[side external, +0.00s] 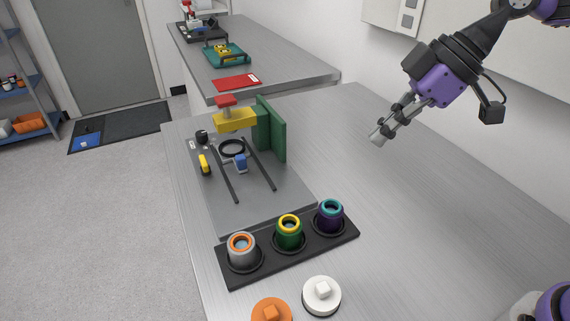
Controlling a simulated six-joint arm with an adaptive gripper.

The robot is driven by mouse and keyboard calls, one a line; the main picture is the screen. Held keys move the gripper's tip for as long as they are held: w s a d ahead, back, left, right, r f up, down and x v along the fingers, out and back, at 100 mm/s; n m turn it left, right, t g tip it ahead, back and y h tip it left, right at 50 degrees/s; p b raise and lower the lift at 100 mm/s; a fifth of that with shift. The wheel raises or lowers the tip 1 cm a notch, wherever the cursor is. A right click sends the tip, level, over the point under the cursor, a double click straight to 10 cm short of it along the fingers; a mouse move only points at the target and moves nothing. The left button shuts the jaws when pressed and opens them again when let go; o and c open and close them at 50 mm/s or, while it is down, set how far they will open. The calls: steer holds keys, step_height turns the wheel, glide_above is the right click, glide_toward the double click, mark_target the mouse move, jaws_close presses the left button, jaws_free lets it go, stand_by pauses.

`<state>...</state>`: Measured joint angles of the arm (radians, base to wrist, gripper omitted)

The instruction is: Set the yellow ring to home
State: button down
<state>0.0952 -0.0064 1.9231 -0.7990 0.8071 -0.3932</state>
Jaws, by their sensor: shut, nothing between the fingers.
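The yellow ring (289,219) is the rim of a green cylinder (288,238) standing upright in the middle place of a black holder (236,276). No marking that reads as home can be made out. My gripper (378,138) is shut and empty. It is raised at the upper right, well apart from the holder and the yellow ring.
A grey cylinder with an orange ring (242,248) and a purple one with a teal ring (330,216) flank it. Behind stands a grey plate with rails (237,203) and a green upright (272,130). White (321,297) and orange (271,311) knobbed discs lie in front.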

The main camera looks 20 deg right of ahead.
steer(key=a+n+g+y, duration=0.1)
steer(key=n, duration=0.1)
steer(key=w+a+f+n+g+y, duration=0.1)
steer(key=n, duration=0.1)
steer(key=w+a+f+n+g+y, duration=0.1)
steer(key=n, duration=0.1)
steer(key=shift+w+a+n, duration=0.15)
steer(key=shift+n, duration=0.15)
glide_above(290, 225)
steer(key=d, duration=0.3)
step_height(290, 225, down, 7)
step_height(290, 225, down, 3)
steer(key=shift+r, duration=0.2)
steer(key=shift+f, duration=0.75)
